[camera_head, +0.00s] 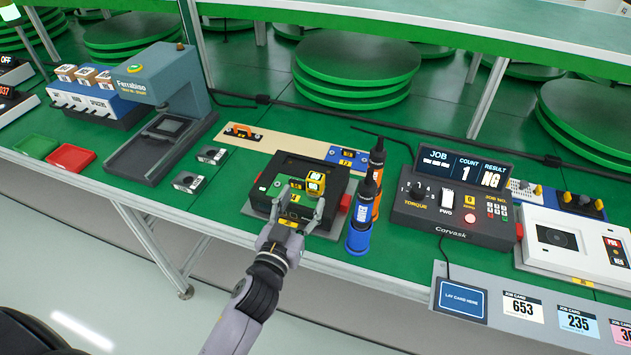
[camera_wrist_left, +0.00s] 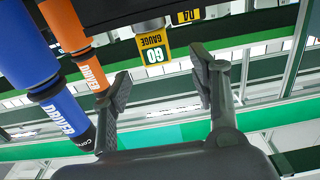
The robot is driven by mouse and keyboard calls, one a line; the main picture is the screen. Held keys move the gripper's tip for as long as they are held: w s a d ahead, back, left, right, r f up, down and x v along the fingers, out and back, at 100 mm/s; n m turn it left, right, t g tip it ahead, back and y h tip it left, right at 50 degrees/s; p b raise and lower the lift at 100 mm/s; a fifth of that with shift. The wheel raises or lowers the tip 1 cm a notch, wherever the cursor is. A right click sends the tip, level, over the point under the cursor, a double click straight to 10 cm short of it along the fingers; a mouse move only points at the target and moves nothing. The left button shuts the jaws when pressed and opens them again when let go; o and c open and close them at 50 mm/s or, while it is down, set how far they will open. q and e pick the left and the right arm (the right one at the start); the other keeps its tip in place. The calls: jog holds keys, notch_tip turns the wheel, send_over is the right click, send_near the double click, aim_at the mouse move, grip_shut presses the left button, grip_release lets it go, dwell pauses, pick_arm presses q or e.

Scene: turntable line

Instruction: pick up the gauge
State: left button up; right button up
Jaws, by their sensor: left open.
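The gauge (camera_head: 315,183) is a small yellow block with a dark and white label. It sits at the black fixture (camera_head: 338,172) in the middle of the bench. In the left wrist view the gauge (camera_wrist_left: 153,45) shows its "GO GAUGE" label upside down, beyond and between the fingertips. My left gripper (camera_head: 298,205) is open at the front of the fixture, just short of the gauge, its fingers spread. In the left wrist view nothing is between the left gripper's fingers (camera_wrist_left: 161,82). I cannot tell whether a finger touches the fixture. My right gripper is not in view.
A blue driver (camera_head: 359,230) and an orange driver (camera_head: 376,172) stand upright close to the right of the fixture. A job controller (camera_head: 455,205) is further right. A grey press (camera_head: 160,125) and red tray (camera_head: 71,158) are at left.

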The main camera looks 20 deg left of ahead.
aim_at(313, 186)
pick_arm(q)
jog(key=w, duration=0.5)
jog(key=w+p, duration=0.1)
jog(key=w, duration=0.2)
jog(key=shift+d+f, duration=0.25)
jog(key=shift+d, duration=0.15)
jog(key=shift+s, duration=0.1)
grip_shut()
